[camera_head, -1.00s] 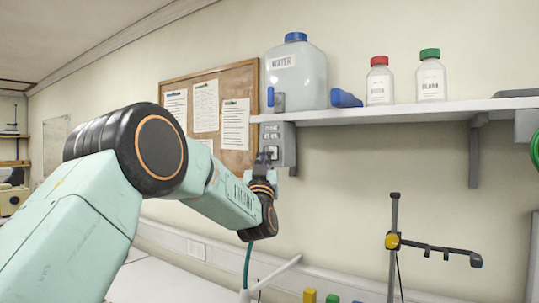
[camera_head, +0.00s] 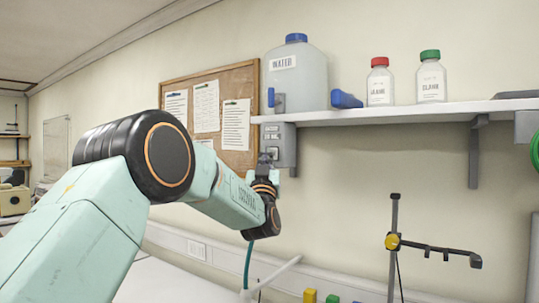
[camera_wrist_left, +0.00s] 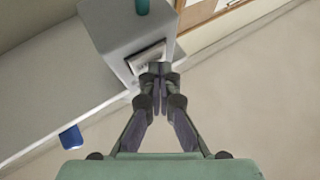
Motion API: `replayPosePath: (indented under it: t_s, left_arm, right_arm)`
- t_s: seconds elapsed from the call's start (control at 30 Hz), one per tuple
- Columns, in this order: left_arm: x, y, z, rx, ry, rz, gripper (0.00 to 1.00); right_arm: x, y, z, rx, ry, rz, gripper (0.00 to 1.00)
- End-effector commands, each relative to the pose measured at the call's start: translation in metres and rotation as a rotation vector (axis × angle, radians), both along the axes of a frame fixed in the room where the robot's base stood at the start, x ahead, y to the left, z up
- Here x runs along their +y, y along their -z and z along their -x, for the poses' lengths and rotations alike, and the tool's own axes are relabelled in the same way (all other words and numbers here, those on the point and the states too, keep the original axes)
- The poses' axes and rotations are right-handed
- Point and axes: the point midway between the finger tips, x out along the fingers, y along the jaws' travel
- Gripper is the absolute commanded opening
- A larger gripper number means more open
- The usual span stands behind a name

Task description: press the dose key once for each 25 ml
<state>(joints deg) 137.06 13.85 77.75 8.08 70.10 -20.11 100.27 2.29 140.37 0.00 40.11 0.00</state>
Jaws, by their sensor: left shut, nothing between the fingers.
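The grey dose box (camera_head: 285,142) hangs under the left end of the shelf, below the jug marked WATER (camera_head: 310,80). A small label sits on its front, too blurred to read surely. My left gripper (camera_head: 266,160) is at the lower front of the box. In the left wrist view the box (camera_wrist_left: 128,28) has a pale framed panel, and the shut, empty fingertips (camera_wrist_left: 160,78) are at its lower edge. Whether they touch it I cannot tell. The dose key is not clearly seen, likely hidden behind the fingers. My right gripper is not in view.
The shelf (camera_head: 400,114) also holds a red-capped bottle (camera_head: 380,84) and a green-capped bottle (camera_head: 431,80). A cork board (camera_head: 240,78) is on the wall at left. A stand with a clamp arm (camera_head: 394,240) is at lower right.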

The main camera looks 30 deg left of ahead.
Motion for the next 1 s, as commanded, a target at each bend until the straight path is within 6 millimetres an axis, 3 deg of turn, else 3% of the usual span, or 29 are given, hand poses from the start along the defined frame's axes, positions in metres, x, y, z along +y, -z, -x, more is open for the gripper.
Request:
replayPosePath:
  t_s: [0.47,1.0]
  left_arm:
    - [0.000,0.001,-0.002,0.001,0.001,0.000,0.00]
    - [0.001,0.001,0.017,0.000,0.001,-0.001,0.00]
  right_arm:
    - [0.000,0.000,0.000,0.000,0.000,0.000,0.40]
    - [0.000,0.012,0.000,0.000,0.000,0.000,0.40]
